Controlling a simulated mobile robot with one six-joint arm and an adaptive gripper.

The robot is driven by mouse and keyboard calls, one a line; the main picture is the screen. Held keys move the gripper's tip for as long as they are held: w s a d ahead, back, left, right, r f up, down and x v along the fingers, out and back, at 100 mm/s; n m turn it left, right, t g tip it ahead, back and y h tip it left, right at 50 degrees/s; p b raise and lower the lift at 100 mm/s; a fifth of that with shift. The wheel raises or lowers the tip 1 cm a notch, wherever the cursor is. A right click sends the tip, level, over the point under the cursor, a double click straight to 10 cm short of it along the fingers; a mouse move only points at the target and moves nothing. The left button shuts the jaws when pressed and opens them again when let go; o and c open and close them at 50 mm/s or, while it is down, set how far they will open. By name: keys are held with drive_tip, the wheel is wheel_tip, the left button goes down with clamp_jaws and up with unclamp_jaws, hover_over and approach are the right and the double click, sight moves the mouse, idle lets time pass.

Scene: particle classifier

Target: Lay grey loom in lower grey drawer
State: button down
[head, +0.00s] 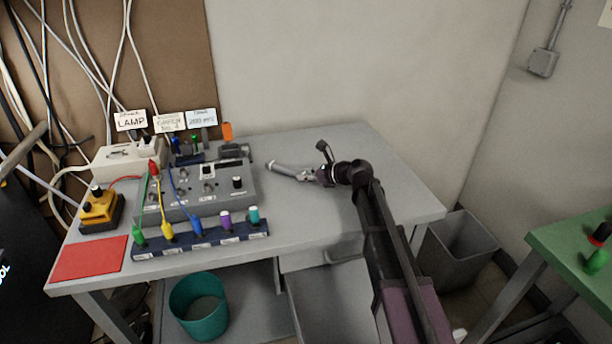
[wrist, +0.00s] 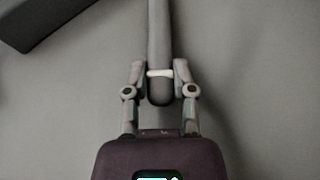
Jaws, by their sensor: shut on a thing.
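The grey loom (head: 286,170) is a slim grey rod-like bundle above the grey table top, left of my gripper (head: 311,177). In the wrist view the loom (wrist: 159,35) runs up out of the frame, with a white band and its rounded near end between the fingers. My gripper (wrist: 159,78) is shut on the loom near that end. Under the table, the lower grey drawer (head: 318,300) appears pulled out, its inside visible. My arm hides its right part. An upper drawer front (head: 343,250) shows above it.
A grey control box (head: 205,205) with coloured leads stands left of the loom. A blue strip (head: 200,240) with coloured plugs lies before it. A teal bin (head: 198,305) stands left of the drawer, a grey bin (head: 460,245) right of the table. The table's right part is mostly clear.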

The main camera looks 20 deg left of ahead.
drive_tip(key=shift+c, duration=2.2)
unclamp_jaws()
drive_tip(key=shift+s+d+r+p, duration=0.1)
drive_tip(key=shift+d+r+p, duration=0.15)
drive_tip(key=shift+d+p, duration=0.1)
drive_tip(key=p+v, duration=0.4)
drive_tip(key=v, duration=0.7)
drive_tip(key=shift+d, duration=0.1)
